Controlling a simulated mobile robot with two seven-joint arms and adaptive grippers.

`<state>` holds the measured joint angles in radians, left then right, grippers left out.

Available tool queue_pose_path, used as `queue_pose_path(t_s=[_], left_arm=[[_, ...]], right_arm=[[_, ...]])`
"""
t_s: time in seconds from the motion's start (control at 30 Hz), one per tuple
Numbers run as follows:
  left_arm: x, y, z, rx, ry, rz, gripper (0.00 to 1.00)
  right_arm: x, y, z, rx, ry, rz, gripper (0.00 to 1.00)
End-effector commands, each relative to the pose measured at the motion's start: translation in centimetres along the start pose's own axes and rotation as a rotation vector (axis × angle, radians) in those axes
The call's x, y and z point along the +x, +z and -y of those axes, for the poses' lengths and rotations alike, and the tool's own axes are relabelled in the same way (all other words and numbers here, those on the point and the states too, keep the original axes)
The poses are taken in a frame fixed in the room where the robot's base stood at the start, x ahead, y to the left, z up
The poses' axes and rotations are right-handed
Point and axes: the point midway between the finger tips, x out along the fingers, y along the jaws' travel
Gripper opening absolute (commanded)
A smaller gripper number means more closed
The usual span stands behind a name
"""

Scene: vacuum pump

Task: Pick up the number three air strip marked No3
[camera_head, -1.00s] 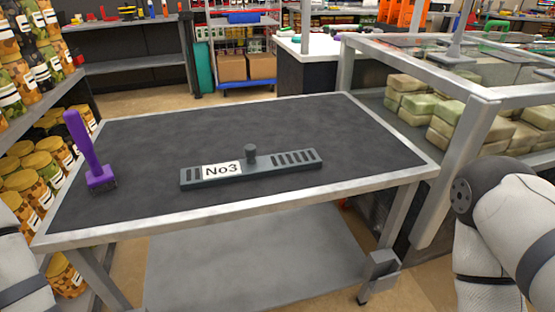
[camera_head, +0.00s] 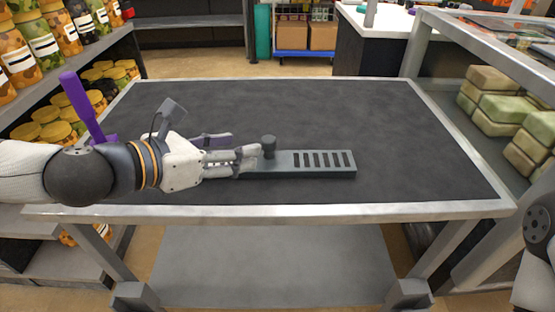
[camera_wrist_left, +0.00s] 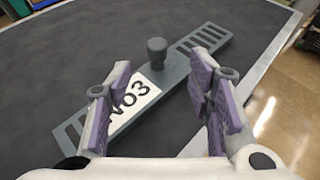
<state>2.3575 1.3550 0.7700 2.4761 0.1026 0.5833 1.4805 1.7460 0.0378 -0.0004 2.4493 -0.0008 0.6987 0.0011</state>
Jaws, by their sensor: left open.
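The air strip (camera_head: 312,164) is a flat grey bar with slots and a dark knob, lying on the dark table top (camera_head: 330,110). In the left wrist view the whole strip (camera_wrist_left: 178,68) runs diagonally, with a white "No3" label and the upright knob (camera_wrist_left: 156,52). My left gripper (camera_head: 250,158) is open and empty, its fingertips by the knob and the strip's left part. It hides the label in the head view. In the left wrist view its purple-padded fingers (camera_wrist_left: 160,92) stand apart on either side of the strip's label part. My right gripper is out of view.
Shelves with jars (camera_head: 50,45) are at the left. A framed case with pale green blocks (camera_head: 500,95) is at the right. The table's back and right are clear.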

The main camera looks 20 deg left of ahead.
Motion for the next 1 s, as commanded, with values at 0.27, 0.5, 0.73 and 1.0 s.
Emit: queue_pose_path(t_s=[0.27,0.5,0.73,1.0], left_arm=[[4.5,0.0,-0.1,0.003,-0.004,-0.003,0.47],[8.0,0.3,-0.4,0.001,-0.003,-0.002,0.47],[8.0,0.6,-0.4,0.001,-0.002,0.002,0.43],[8.0,0.6,-0.4,0.002,-0.002,0.001,0.00]], right_arm=[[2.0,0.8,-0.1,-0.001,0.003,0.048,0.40],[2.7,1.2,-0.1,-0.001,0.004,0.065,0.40],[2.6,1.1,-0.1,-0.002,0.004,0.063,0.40],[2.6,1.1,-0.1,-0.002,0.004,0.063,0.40]])
